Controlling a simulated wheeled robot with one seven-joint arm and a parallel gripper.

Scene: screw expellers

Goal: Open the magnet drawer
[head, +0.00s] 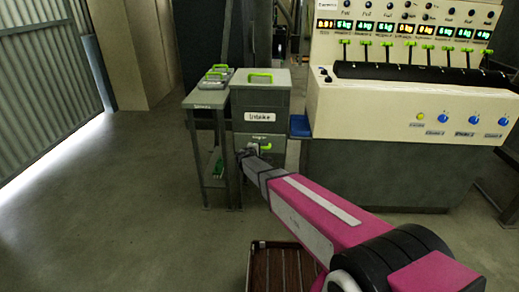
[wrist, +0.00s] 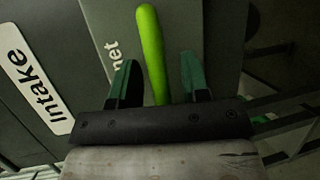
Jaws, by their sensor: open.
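The magnet drawer (wrist: 100,20) is a grey front with a green handle (wrist: 151,50) and a label of which only "net" is readable in the wrist view. In the head view it lies low on the grey cabinet, where the green handle (head: 265,147) shows beside my gripper (head: 250,152). In the wrist view my gripper (wrist: 158,80) is open, with one dark green finger on each side of the handle. Gaps show between the fingers and the handle. The handle's lower end is hidden behind the gripper body. I see no open gap at the drawer front.
The cabinet's upper part (head: 245,95) is labelled "Intake" and has a green handle on top. A grey side table (head: 205,104) with green-handled items stands to its left. A cream control console (head: 400,105) stands to the right. A brown crate (head: 252,270) is in front. Floor at left is clear.

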